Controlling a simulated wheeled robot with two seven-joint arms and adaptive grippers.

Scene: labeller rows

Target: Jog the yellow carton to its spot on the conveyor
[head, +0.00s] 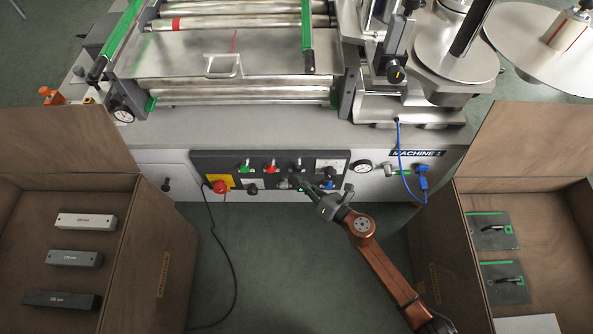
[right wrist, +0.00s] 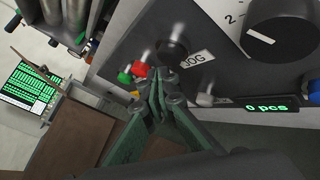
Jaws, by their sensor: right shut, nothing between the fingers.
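No yellow carton shows in either view. The conveyor (head: 165,93) has metal rollers at the top of the head view, with a metal plate (head: 180,60) between them. A black control (right wrist: 172,48) stands beside a JOG label (right wrist: 195,60) on the dark control panel (head: 203,165). My right gripper (head: 301,184) is shut and empty in front of this panel. In the right wrist view its fingertips (right wrist: 160,90) are close to the JOG label; I cannot tell whether they touch anything. My left gripper is not in view.
Green (head: 245,166) and red (head: 271,166) controls and a red knob (head: 220,186) are also on the panel. A counter (right wrist: 270,108) reads 0 pcs. A blue cable (head: 400,160) hangs at right. Brown crates stand left (head: 150,240) and right (head: 440,270), with open floor between.

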